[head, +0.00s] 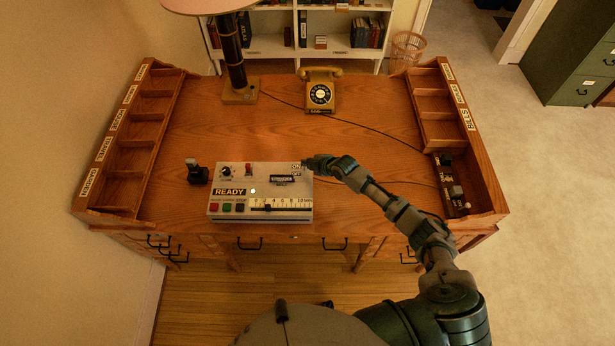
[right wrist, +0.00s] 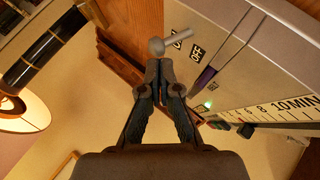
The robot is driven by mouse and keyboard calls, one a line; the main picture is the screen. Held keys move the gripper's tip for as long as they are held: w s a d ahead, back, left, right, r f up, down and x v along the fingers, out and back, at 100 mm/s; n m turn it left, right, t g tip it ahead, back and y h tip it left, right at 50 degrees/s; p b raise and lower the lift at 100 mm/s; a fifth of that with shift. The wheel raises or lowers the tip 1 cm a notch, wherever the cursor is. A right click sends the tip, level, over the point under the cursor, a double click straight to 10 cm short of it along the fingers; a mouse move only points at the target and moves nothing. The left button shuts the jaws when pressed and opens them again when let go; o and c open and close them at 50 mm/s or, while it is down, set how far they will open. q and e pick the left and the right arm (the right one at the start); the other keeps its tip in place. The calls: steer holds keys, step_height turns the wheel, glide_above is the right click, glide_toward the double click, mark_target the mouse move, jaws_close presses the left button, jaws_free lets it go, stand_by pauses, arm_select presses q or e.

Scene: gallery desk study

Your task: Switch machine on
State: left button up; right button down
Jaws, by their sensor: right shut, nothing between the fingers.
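The machine (head: 240,208) is a pale grey box at the front of the desk, with a READY label, coloured buttons, a slider scale and a small glowing light (head: 253,190). My right gripper (head: 308,163) is at its back right corner, beside the ON and OFF labels. In the right wrist view the gripper (right wrist: 158,68) is shut and empty. A grey switch lever (right wrist: 178,40) with a round knob sits just beyond the fingertips, beside the OFF label (right wrist: 197,53). The knob overlaps the fingertips; I cannot tell whether they touch. My left gripper is not in view.
The desk (head: 190,125) has raised compartment racks on both sides. A lamp (head: 235,60) and a yellow rotary phone (head: 320,92) stand at the back. A black device (head: 196,173) stands left of the machine. The middle of the desk is clear except for cords.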

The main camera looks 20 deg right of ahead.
steer(key=shift+s+a+r, duration=0.1)
steer(key=shift+a, duration=0.05)
steer(key=shift+r, duration=0.15)
arm_select(q)
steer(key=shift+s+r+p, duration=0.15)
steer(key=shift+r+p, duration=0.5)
steer(key=shift+p, duration=0.05)
arm_select(e)
steer(key=shift+r, duration=0.6)
steer(key=shift+a+r+p, duration=0.1)
steer(key=shift+r+p, duration=0.3)
steer(key=shift+p, duration=0.05)
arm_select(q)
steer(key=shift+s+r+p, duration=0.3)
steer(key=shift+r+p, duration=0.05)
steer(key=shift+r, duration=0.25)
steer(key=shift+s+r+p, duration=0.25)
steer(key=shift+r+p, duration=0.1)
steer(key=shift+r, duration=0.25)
arm_select(e)
steer(key=w+a+r+v, duration=0.1)
steer(key=r+v, duration=0.1)
steer(key=v, duration=1)
